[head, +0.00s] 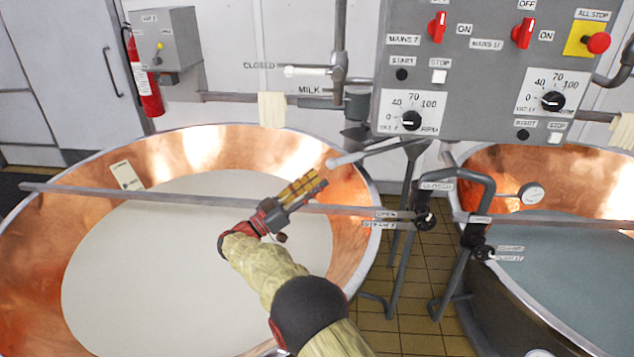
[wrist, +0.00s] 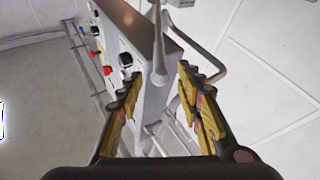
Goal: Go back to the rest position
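My gripper (head: 312,185) is above the right part of the left copper vat (head: 335,255), in front of the control panel's lower left corner. In the wrist view its yellow-padded fingers (wrist: 160,88) stand apart, with a clear gap between them. Nothing is held in the gap. The grey control panel (head: 462,70) is beyond the gripper; it also shows in the wrist view (wrist: 150,60), behind the gap. The left vat holds pale milk (head: 150,270).
A metal bar (head: 110,194) crosses the left vat behind my gripper. A milk lever (head: 375,152) is just beyond the fingertips. Pipes with valves (head: 425,220) stand to the right, before a second copper vat (head: 490,175). A fire extinguisher (head: 148,85) hangs at back left.

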